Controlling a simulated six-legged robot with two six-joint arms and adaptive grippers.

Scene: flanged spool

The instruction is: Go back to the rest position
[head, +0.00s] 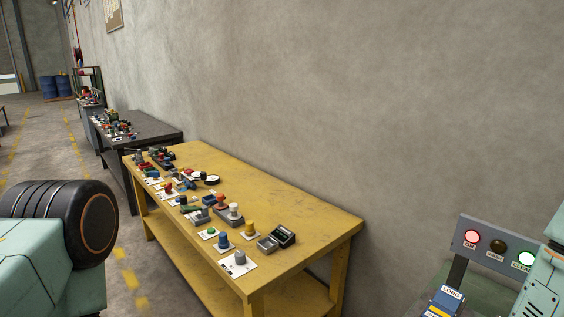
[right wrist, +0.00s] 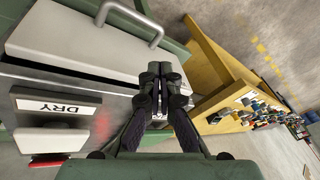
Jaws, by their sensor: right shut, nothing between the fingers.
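My right gripper (right wrist: 160,75) shows in the right wrist view with its two dark fingers together and nothing between them. It is in front of a pale metal machine with a white lid or drawer front (right wrist: 85,38) and a grey bar handle (right wrist: 130,20). I cannot tell its exact distance from the machine. The right gripper does not show in the head view. My left gripper is in neither view. I cannot make out a flanged spool in these views.
A yellow workbench (head: 300,206) carries several small controls; a dark bench (head: 160,131) stands behind it. A lamp panel (head: 485,240) with lit red and green lamps is at the lower right. A "DRY" plate (right wrist: 57,107) is beside the right gripper. Floor left of the benches is clear.

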